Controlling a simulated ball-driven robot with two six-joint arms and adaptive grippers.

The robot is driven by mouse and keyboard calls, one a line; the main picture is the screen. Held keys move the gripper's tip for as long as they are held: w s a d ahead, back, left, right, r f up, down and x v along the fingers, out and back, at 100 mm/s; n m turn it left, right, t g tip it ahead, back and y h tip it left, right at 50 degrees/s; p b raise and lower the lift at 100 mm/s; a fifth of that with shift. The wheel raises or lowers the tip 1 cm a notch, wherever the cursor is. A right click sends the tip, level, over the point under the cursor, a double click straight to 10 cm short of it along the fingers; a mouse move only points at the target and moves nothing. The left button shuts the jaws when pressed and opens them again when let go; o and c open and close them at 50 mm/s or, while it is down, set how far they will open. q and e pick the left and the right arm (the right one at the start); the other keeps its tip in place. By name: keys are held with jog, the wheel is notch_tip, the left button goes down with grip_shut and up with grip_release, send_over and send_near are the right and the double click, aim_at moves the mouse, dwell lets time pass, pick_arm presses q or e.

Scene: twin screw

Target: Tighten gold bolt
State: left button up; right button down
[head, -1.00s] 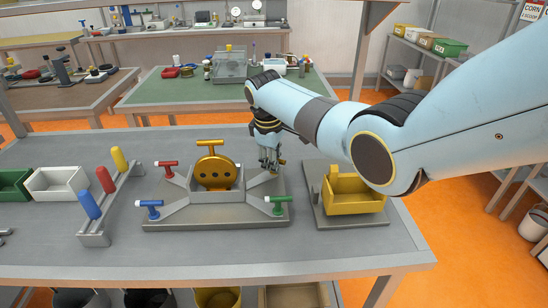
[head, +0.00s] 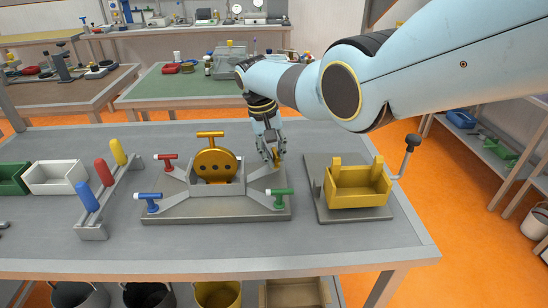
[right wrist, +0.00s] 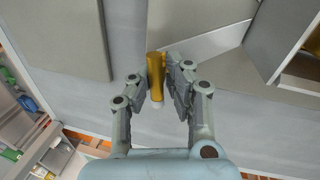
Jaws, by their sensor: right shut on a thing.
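The gold bolt (right wrist: 155,68) stands between the fingers of my right gripper (right wrist: 157,82) in the right wrist view. It is a gold bar with a pale end. In the head view, my right gripper (head: 272,157) points down at the back right arm of the grey fixture (head: 215,215), and only a bit of gold shows at its fingertips. The gripper is shut on the bolt. Its fingers hide how far the bolt sits in the fixture. A gold disc with holes (head: 214,168) stands upright in the fixture's middle. My left gripper is not in view.
Red (head: 168,162), blue (head: 150,202) and green (head: 282,197) bolts sit on the fixture's other arms. A yellow box with a crank (head: 358,188) is on the right. A rack with coloured handles (head: 97,222) and bins stand left.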

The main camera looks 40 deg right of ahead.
jog(key=m+b, duration=0.1)
jog(key=m, duration=0.1)
jog(key=m+b, duration=0.1)
jog(key=m, duration=0.1)
jog(key=m+g+b, duration=0.1)
jog(key=m, duration=0.1)
jog(key=shift+w+d+r+m+y, duration=0.15)
jog(key=shift+w+d+m+y, duration=0.15)
jog(key=m+b, duration=0.1)
jog(key=m, duration=0.3)
jog(key=shift+d+m+y, duration=0.1)
jog(key=shift+m+y, duration=0.2)
jog(key=shift+y, duration=0.1)
jog(key=m, duration=0.3)
jog(key=shift+y+b, duration=0.3)
jog(key=shift+y, duration=0.1)
jog(key=m, duration=0.4)
jog(key=shift+s+d+m+y, duration=0.1)
jog(key=shift+m+y, duration=0.2)
jog(key=shift+y, duration=0.1)
jog(key=shift+m+p, duration=0.3)
jog(key=c, duration=1.2)
grip_release()
jog(key=shift+s, duration=0.15)
